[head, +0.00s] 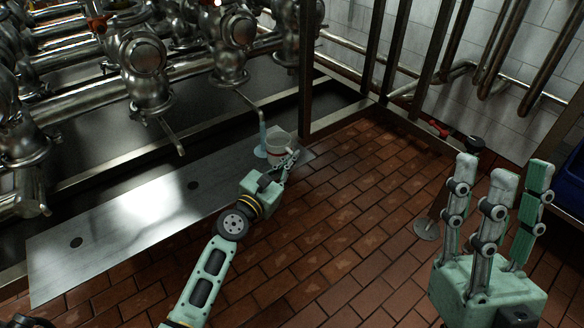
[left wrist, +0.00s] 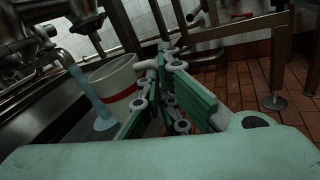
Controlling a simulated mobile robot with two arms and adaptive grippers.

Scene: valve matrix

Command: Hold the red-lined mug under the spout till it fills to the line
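The white mug with a red band (head: 278,150) is at the right end of the metal floor plate, and looks roughly upright. It shows large in the left wrist view (left wrist: 113,78), its handle toward my fingers. My left gripper (head: 290,160) is closed around the handle side; its fingers (left wrist: 165,70) meet at the handle. A thin spout (head: 247,99) lets down a pale blue stream (head: 262,132), which passes just left of the mug and ends in a pale blue patch (left wrist: 104,122). The mug's inside level is not visible. My right gripper (head: 505,190) is open, empty, fingers up.
Steel pipes and valves (head: 145,75) fill the upper left. A metal post (head: 306,70) stands just behind the mug. A red-handled item (head: 438,129) lies by the back rail. Brick floor (head: 330,225) is clear between my arms. A blue bin (head: 572,185) is at the right edge.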

